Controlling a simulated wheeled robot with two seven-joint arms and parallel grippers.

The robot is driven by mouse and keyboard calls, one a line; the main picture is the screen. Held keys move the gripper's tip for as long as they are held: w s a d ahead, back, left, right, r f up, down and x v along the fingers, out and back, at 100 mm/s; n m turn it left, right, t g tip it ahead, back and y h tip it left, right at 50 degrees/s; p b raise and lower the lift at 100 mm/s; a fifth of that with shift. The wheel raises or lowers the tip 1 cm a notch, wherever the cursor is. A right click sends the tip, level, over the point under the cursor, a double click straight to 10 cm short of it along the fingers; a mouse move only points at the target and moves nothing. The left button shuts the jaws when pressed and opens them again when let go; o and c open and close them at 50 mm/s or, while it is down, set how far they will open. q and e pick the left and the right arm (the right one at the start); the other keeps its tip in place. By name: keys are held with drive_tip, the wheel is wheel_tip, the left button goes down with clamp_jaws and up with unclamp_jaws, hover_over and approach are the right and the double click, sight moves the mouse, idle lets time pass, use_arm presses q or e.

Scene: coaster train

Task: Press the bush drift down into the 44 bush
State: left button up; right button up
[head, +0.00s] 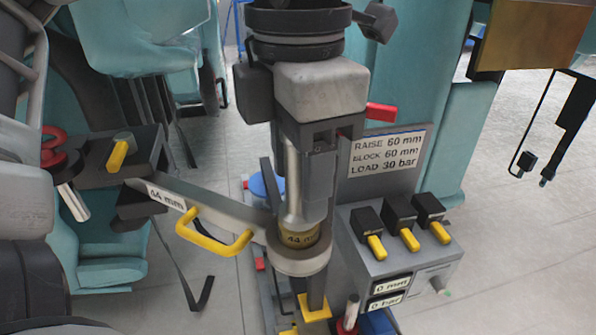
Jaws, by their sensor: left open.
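The bush drift (293,194) is a silver, upright round tool. Its flared lower end meets the brass-coloured bush marked 44 (300,239), which sits in the round grey eye of an arm (235,214) labelled 44 mm. I cannot tell how far the drift is inside the bush. My left gripper (308,188) points down from the top centre, its dark jaw parts close around the drift's upper part. It is open; contact with the drift is unclear, and the drift's top is hidden behind it. My right gripper is not in view.
A yellow loop handle (215,240) sticks out from the labelled arm. Right of it stands a grey control box (400,252) with black-and-yellow levers, under a sign plate (388,155). A dark block (92,157) with a yellow lever is at left. Teal seats surround the spot; grey floor shows at right.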

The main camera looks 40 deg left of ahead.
use_arm(q)
drive_tip(key=shift+f, duration=0.35)
clamp_jaws()
drive_tip(key=shift+r, duration=0.65)
